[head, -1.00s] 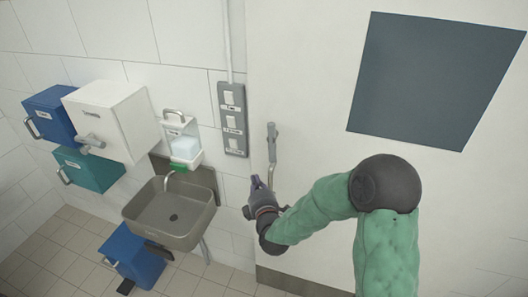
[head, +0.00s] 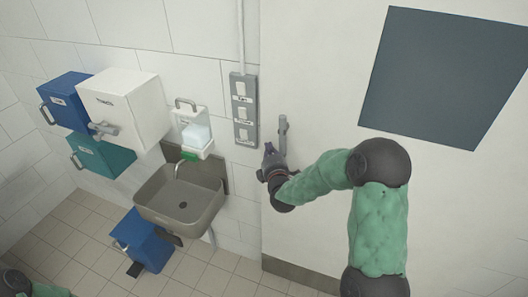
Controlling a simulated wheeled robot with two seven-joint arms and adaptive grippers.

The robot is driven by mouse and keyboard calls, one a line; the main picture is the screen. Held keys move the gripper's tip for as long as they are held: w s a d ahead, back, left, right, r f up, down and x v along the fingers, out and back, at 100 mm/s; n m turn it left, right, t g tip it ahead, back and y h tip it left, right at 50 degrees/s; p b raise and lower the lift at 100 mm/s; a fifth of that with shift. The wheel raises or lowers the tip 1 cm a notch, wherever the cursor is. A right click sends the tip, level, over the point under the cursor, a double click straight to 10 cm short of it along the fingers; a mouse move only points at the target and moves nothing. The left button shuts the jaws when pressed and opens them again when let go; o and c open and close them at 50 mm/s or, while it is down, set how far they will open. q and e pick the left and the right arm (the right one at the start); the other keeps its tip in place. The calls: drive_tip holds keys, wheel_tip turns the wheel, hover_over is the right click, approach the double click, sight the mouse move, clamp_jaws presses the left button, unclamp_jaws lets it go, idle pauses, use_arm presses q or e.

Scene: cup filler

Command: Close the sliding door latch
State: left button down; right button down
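The sliding door (head: 330,80) is a large pale panel on the right with a dark window. Its latch, a grey upright handle (head: 283,132), is near the door's left edge. My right gripper (head: 268,158) is at the lower part of the handle, slightly to its left in the picture. It overlaps the handle's lower end, and I cannot tell whether they touch. Its fingers are small and partly hidden by its own body, so its opening is unclear. A piece of my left arm shows at the bottom left corner, but its gripper is not in view.
A switch panel (head: 244,110) is on the tiled wall just left of the door. A sink (head: 182,205), a soap dispenser (head: 193,130) and white (head: 125,108), blue (head: 68,102) and teal (head: 100,157) boxes are farther left. A blue bin (head: 143,240) stands on the floor.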

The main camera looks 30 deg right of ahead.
use_arm(q)
drive_tip(key=shift+r, duration=0.15)
use_arm(e)
drive_tip(key=shift+s+d, duration=0.55)
drive_tip(key=shift+d, duration=0.05)
use_arm(q)
drive_tip(key=shift+s, duration=0.1)
use_arm(e)
drive_tip(key=shift+r, duration=0.1)
